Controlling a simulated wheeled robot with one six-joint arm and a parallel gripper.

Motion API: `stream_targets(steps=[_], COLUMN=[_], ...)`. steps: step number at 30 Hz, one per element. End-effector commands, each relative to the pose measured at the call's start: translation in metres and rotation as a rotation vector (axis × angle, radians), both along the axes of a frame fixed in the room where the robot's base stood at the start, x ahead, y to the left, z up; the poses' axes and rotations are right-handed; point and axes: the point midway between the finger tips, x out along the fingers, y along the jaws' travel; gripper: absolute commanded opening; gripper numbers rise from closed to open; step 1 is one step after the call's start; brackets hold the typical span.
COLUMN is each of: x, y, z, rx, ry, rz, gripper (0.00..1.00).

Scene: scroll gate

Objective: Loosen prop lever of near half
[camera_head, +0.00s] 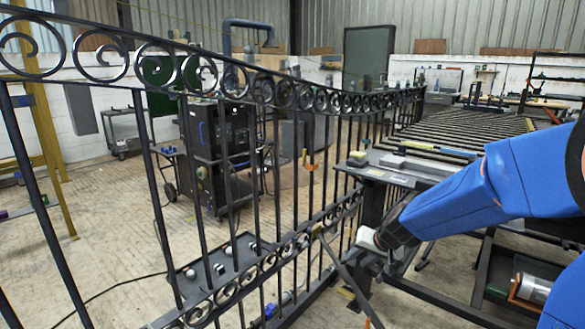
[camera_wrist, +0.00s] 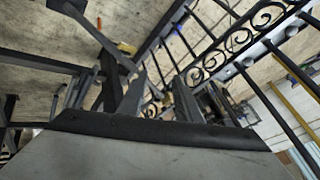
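The black scroll gate (camera_head: 255,200) runs from the near left to the back, with scroll bands along its top and lower part. A dark diagonal prop bar (camera_head: 345,272) slopes from the lower scroll band down to the floor, with a tan piece (camera_head: 317,230) at its upper end. I cannot tell which part is the prop lever.
A dark workbench (camera_head: 405,170) with bars and blocks stands right of the gate, close to my arm. A black machine cabinet (camera_head: 218,150) and a floor tray with small parts (camera_head: 215,268) lie beyond the gate.

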Motion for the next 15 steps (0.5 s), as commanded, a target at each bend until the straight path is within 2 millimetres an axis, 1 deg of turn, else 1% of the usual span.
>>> stream_targets(steps=[1,5,6,8,9,14,15], x=[-0.014,-0.049,-0.06,-0.077,-0.089,-0.135,-0.147], y=[0.0,0.0,-0.001,-0.002,-0.004,-0.011,-0.013], z=[0.013,0.035,0.041,0.05,0.055,0.072,0.075], rx=[-0.004,-0.02,-0.024,-0.035,-0.044,-0.084,-0.095], ry=[-0.006,-0.004,-0.001,0.001,0.003,0.015,0.02], rz=[0.019,0.064,0.076,0.095,0.106,0.143,0.151], gripper=[0.31,0.31,0.31,0.31,0.31,0.31,0.31])
